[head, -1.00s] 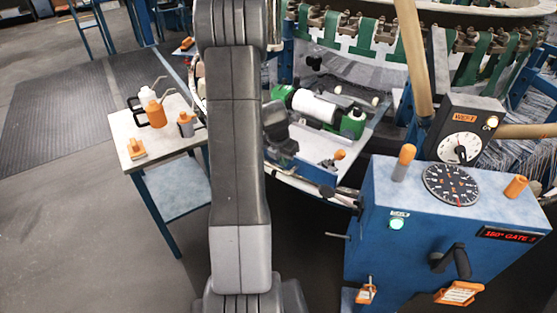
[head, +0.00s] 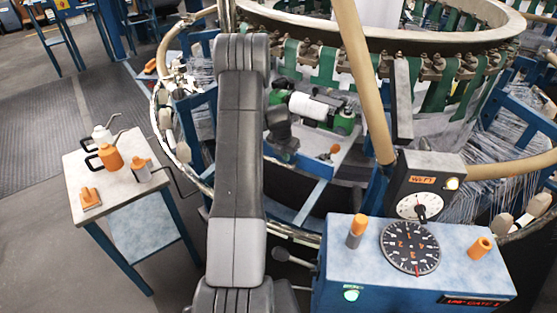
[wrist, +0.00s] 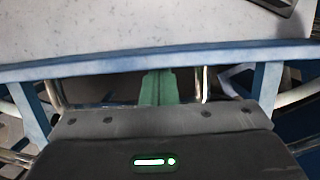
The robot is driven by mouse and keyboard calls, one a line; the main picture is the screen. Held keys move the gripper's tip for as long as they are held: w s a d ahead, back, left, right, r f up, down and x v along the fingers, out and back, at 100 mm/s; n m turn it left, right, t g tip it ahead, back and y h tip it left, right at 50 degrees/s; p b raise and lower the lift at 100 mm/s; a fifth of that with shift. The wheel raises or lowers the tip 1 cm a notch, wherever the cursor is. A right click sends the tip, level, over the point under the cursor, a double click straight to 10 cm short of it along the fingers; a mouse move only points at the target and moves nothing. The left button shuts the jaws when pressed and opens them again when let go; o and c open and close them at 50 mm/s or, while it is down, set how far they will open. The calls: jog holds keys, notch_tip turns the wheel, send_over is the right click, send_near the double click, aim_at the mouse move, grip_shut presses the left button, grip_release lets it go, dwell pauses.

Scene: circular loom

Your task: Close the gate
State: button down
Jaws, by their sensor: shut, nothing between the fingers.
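The gate belongs to the circular loom (head: 385,42), but I cannot tell for sure which part it is. A curved pale rim section (head: 157,115) stands at the left, partly behind my arm. A pale blue-edged tray (head: 343,152) holding a green-and-white shuttle (head: 308,106) shows in the loom's front. My gripper (wrist: 160,88) shows green fingertips close together, shut and empty, in the wrist view, just below a blue-edged pale surface (wrist: 150,30). In the head view my dark arm hides part of the rim, and the fingertips are not clear.
A blue control box (head: 440,245) with a dial, orange-topped knobs and a red display stands at the front right. A small table (head: 115,215) with bottles stands at the left. Tan poles (head: 365,85) cross the right side. Floor (head: 40,250) is open at far left.

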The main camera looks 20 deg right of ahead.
jog(key=w+d, duration=0.6)
jog(key=shift+d, duration=0.3)
jog(key=shift+w+d+r, duration=0.15)
jog(key=shift+w+d, duration=0.2)
jog(key=shift+r, duration=0.1)
jog(key=shift+w+r, duration=0.15)
jog(key=shift+r, duration=0.3)
jog(key=v, duration=1.2)
jog(key=shift+s+a+r+b, duration=0.2)
jog(key=shift+s+a+b, duration=0.1)
jog(key=shift+s+b, duration=0.15)
jog(key=p+x, duration=0.1)
jog(key=x, duration=1.2)
jog(key=shift+w+d+f, duration=0.1)
